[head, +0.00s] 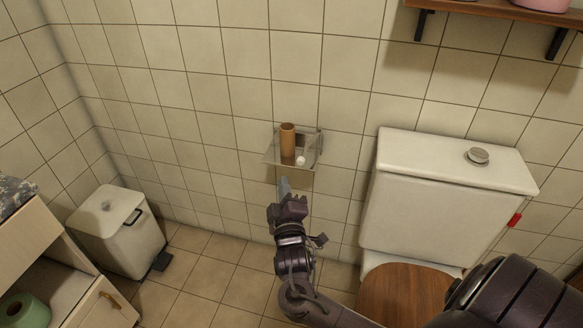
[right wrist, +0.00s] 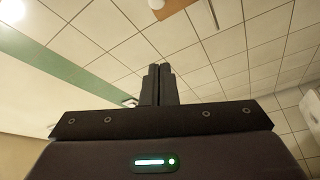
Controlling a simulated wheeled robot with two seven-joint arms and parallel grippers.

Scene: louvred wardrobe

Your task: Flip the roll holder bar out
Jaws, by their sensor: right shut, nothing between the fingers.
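The roll holder (head: 312,148) is a pale grey, partly see-through unit on the tiled wall, left of the toilet tank. A brown tube (head: 287,140) stands upright on it, with a small white round piece (head: 300,160) beside it. I cannot make out the bar as a separate part. My right gripper (head: 284,187) is just below the holder, pointing up at it, apparently apart from it. Its fingers (right wrist: 160,84) are shut and empty in the right wrist view, where a brown piece (right wrist: 170,7) shows at the top edge. My left gripper is out of view.
The white toilet tank (head: 450,190) and brown lid (head: 405,295) are at the right. A wooden shelf (head: 480,13) with black brackets is above. A white pedal bin (head: 118,235) and an open cabinet (head: 50,285) with a green roll (head: 25,311) are at the left.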

